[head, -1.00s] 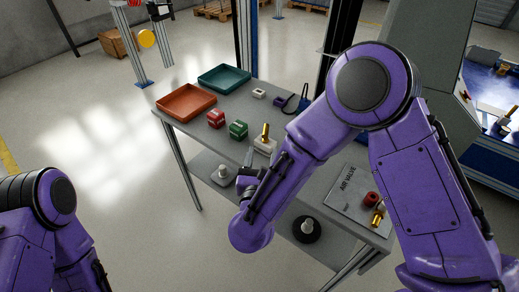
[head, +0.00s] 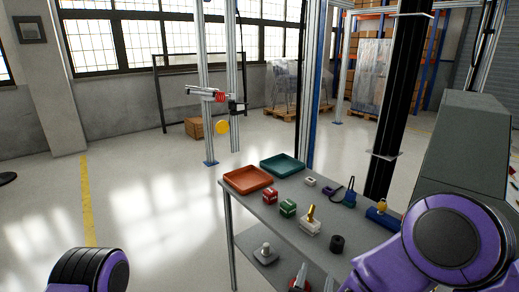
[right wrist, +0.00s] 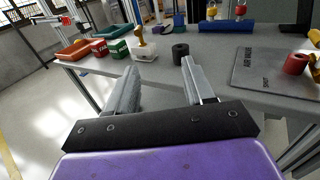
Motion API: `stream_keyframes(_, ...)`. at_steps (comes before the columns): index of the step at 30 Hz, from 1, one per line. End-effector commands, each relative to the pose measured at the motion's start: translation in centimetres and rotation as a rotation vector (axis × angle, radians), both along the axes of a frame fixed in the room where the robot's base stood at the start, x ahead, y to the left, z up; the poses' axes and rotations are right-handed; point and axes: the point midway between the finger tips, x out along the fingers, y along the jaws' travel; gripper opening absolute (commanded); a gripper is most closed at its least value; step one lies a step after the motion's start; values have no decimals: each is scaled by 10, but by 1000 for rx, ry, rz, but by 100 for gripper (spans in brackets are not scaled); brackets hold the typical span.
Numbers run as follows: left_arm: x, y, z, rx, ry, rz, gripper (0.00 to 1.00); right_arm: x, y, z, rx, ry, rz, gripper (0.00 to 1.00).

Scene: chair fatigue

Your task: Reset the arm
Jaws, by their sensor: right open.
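My right gripper (right wrist: 159,64) is open in the right wrist view, with nothing between its two grey fingers. It points toward the near edge of the grey table (right wrist: 215,75), and a black cylinder (right wrist: 180,52) and a white block with a brass piece (right wrist: 146,52) appear beyond it.
On the table are an orange tray (head: 247,180), a teal tray (head: 282,165), red (head: 269,196) and green (head: 287,207) blocks, and a blue holder (head: 382,219). A plate (right wrist: 277,75) with a red knob (right wrist: 296,63) lies at right. Floor at left is clear.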

Motion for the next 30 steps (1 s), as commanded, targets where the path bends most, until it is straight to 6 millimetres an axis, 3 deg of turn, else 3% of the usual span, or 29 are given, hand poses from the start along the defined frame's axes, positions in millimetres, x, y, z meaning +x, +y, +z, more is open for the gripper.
stream_keyframes(10,0,0,0,0,0,0,67,4,14,-7,-323,156,91,53)
stream_keyframes(17,0,0,0,0,0,0,67,4,20,-31,-773,354,237,53)
stream_keyframes(20,0,0,0,-1,1,0,67,-2,14,-58,-1058,485,338,53)
stream_keyframes(23,0,0,0,-1,1,0,67,-18,-2,-101,-1424,654,502,53)
stream_keyframes(26,0,0,0,0,0,0,67,-58,-36,-166,-1861,856,790,53)
stream_keyframes(27,0,0,0,-1,1,0,67,-81,-53,-190,-2007,921,928,53)
stream_keyframes(30,0,0,0,-1,1,0,67,-144,-96,-239,-2250,1037,1285,53)
